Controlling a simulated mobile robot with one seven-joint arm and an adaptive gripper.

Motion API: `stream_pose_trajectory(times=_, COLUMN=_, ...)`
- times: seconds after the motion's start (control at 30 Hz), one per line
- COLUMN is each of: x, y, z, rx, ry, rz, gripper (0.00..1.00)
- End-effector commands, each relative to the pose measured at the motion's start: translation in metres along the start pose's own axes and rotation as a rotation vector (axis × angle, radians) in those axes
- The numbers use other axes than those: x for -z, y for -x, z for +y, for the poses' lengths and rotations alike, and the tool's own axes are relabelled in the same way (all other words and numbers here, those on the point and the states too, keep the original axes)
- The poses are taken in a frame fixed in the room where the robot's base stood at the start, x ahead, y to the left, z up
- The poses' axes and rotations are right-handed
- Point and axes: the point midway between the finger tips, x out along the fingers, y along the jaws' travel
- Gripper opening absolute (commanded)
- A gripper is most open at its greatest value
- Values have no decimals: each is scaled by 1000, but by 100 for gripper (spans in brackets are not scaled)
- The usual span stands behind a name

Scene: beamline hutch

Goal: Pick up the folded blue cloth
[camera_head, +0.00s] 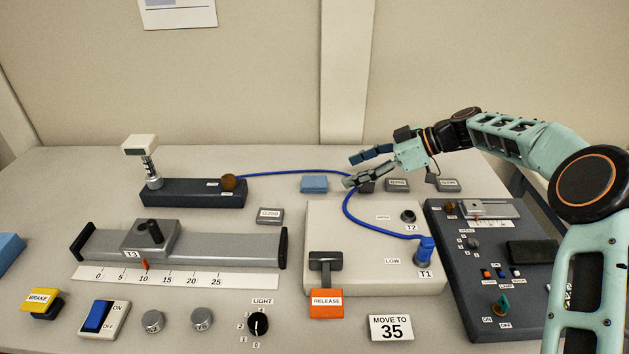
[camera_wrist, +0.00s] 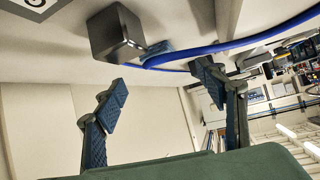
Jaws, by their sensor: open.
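A small flat light-blue piece that looks like the folded blue cloth (camera_head: 314,184) lies on the bench near the back, beside the blue cable. In the wrist view a blue patch (camera_wrist: 157,48), probably the same cloth, shows partly behind a grey block and the cable. My gripper (camera_head: 352,170) is open and empty, just right of the cloth and pointing left, apart from it. In the wrist view both fingers of my gripper (camera_wrist: 163,84) are spread, with nothing between them.
The blue cable (camera_head: 290,172) runs close behind the cloth to plug T1 (camera_head: 425,250). Small grey blocks (camera_head: 397,185) stand right of it; another labelled block (camera_head: 270,215) stands front left. A larger blue thing (camera_head: 9,250) lies at the left edge. A dark control panel (camera_head: 490,270) is at right.

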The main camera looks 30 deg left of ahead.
Motion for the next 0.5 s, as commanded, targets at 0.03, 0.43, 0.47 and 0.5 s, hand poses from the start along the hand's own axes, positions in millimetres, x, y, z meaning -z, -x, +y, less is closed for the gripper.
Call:
stream_pose_trajectory(times=0.03, x=-2, y=2, z=1, rx=8, ry=19, rz=29, gripper=65)
stream_pose_trajectory(times=0.43, x=2, y=-31, z=-1, rx=24, ry=63, rz=70, gripper=65)
stream_pose_trajectory(times=0.47, x=2, y=-36, z=-1, rx=24, ry=63, rz=70, gripper=65)
stream_pose_trajectory(times=0.5, x=2, y=-42, z=-1, rx=24, ry=63, rz=70, gripper=65)
